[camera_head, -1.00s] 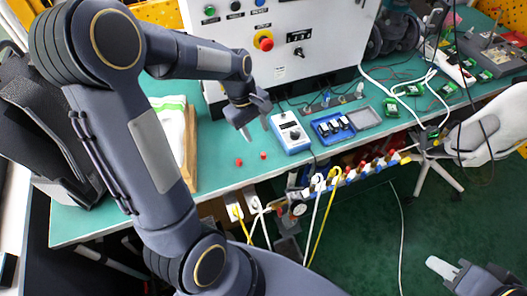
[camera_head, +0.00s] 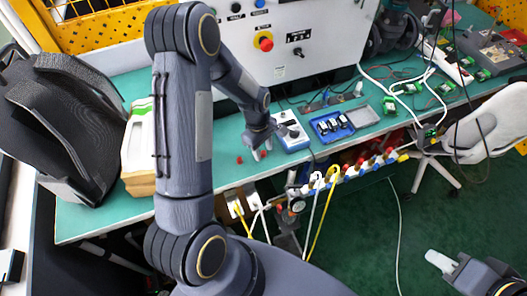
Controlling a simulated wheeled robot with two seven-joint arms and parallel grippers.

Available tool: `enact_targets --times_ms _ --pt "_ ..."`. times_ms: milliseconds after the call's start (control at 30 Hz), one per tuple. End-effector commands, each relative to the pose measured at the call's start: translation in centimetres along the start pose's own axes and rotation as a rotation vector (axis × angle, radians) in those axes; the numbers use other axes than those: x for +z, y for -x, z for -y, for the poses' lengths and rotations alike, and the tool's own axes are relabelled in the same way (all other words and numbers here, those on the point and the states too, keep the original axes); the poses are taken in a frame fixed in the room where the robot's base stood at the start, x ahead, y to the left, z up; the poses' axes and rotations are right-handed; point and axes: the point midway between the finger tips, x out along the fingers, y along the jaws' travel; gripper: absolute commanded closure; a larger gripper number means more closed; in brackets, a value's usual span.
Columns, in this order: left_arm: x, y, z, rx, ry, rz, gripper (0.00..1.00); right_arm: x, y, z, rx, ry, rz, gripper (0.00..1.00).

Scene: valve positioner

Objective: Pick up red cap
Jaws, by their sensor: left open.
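A small red cap (camera_head: 239,159) lies on the green tabletop near its front edge. A second small red cap (camera_head: 263,153) shows right at the fingertips of my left gripper (camera_head: 262,150), partly hidden by them. My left gripper is open and points down over this second cap; I cannot tell whether its fingers touch it. My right gripper (camera_head: 440,262) is at the lower right, over the floor and away from the table. Its jaw opening is not clear.
A blue-white meter box (camera_head: 290,133) stands just right of my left gripper. A blue tray (camera_head: 331,127) and a grey tray (camera_head: 363,117) lie further right. A black bag (camera_head: 65,120) and a stack (camera_head: 138,150) are at the left. A white control panel (camera_head: 295,45) stands behind.

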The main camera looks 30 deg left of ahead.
Motion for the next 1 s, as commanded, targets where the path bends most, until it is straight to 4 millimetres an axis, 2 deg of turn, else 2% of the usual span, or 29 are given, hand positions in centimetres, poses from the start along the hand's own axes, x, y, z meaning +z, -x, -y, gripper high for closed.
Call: enact_targets --times_ms 200,533,1000 --pt "0.0 -0.08 -0.01 0.001 -0.001 0.0 0.59 0.01 -0.01 0.0 0.0 0.0 0.0 0.69" --pt "0.0 -0.05 -0.01 0.001 -0.001 0.0 1.0 0.01 -0.01 0.0 0.0 0.0 0.0 0.69" --pt "0.09 0.55 -0.07 0.002 -0.002 -0.001 1.0 0.03 -0.06 -0.03 0.0 0.0 0.0 0.69"
